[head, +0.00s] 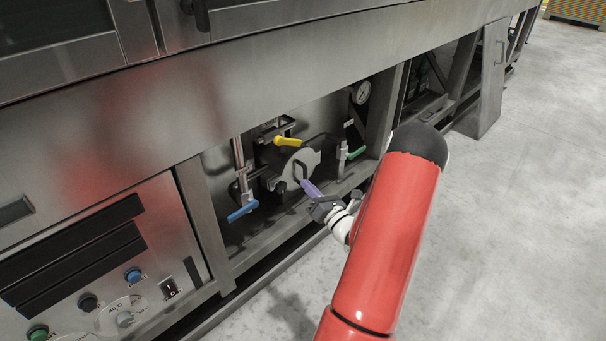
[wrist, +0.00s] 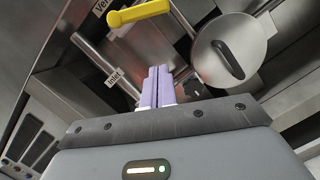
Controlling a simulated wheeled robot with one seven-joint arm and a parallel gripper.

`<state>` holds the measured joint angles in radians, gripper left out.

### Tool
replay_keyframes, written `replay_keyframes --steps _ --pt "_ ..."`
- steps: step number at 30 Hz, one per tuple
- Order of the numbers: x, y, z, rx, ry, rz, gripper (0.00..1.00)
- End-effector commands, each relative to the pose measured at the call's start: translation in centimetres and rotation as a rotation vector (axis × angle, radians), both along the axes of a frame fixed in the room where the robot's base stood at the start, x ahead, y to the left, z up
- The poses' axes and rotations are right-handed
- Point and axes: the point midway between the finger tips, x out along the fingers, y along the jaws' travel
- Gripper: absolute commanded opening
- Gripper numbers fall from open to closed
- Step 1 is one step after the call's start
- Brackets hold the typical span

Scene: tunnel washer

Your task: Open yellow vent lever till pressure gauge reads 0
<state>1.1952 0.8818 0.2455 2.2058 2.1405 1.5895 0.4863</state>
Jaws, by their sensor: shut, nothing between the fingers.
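The yellow vent lever (head: 287,141) sits in the recess under the washer's front panel, lying roughly level. In the wrist view the yellow lever (wrist: 138,14) is at the top, beside a label that starts with "Ve". The pressure gauge (head: 362,92) is a round white dial at the upper right of the recess; its reading is too small to tell. My gripper (head: 305,186) is in front of the recess, below and right of the yellow lever. In the wrist view its purple fingers (wrist: 157,72) are together, empty and apart from the lever.
A blue lever (head: 242,211) is at the lower left and a green lever (head: 357,153) at the right. A round cover with a dark handle (wrist: 229,60) is beside my fingers. Steel frame posts bound the recess. Clear floor (head: 520,200) lies to the right.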

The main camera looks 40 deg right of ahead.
Motion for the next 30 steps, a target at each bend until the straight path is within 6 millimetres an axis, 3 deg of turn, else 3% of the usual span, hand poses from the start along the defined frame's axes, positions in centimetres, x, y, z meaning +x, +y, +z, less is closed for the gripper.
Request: replay_keyframes --steps 12,19,30 --pt "8.6 -0.2 2.0 -0.003 -0.002 0.005 0.00" --pt "8.5 -1.9 4.8 -0.005 0.000 0.003 0.00" --pt "8.5 -2.3 5.3 -0.003 0.003 0.003 0.00"
